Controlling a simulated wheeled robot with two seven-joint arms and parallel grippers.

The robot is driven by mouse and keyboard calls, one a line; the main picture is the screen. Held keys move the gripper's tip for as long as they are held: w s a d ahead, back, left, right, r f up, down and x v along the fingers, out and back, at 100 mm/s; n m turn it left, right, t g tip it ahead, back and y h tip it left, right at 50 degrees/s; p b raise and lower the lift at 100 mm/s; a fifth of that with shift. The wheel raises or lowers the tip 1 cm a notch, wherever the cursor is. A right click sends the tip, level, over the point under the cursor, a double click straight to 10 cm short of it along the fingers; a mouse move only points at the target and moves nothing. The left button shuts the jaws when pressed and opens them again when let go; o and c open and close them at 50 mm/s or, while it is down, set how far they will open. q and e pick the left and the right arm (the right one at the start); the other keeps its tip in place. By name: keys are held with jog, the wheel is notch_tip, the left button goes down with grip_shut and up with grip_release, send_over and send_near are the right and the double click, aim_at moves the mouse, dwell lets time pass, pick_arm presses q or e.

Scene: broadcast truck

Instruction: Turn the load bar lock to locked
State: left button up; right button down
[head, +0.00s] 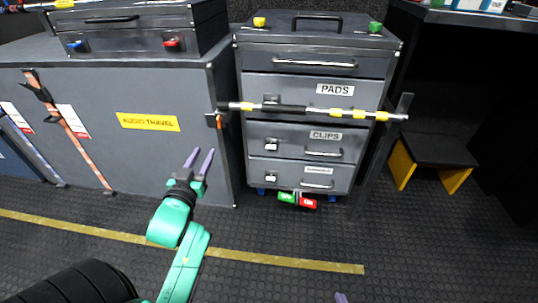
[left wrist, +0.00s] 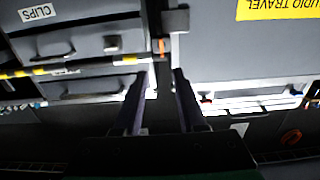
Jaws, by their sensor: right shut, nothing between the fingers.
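The load bar (head: 345,115), a pale bar with yellow bands and a dark middle sleeve, lies across the front of the drawer cabinet. Its left end meets a dark bracket with a small orange piece (head: 216,120) at the case's corner. The orange piece also shows in the left wrist view (left wrist: 162,47), beyond my fingertips. I cannot tell which part is the lock or its position. My left gripper (head: 200,160) is open and empty, below the bracket; it also shows in the left wrist view (left wrist: 160,78). Only a fingertip of my right gripper (head: 341,297) shows; it is shut.
The grey drawer cabinet (head: 262,88) stands beside the large grey case (head: 110,90). Green and red tabs (head: 297,200) sit at the cabinet's foot. A black step with yellow sides (head: 402,165) is at right. The ribbed floor in front is clear.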

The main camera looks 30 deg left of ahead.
aim_at(218, 124)
pick_arm(q)
jog(key=b+x, duration=0.3)
jog(key=x, duration=1.1)
jog(key=shift+w+a, duration=0.35)
grip_shut()
pick_arm(e)
jog(key=shift+t, duration=0.3)
jog(key=f, duration=0.4)
jog(key=shift+a+f, duration=0.1)
jog(key=shift+a, duration=0.2)
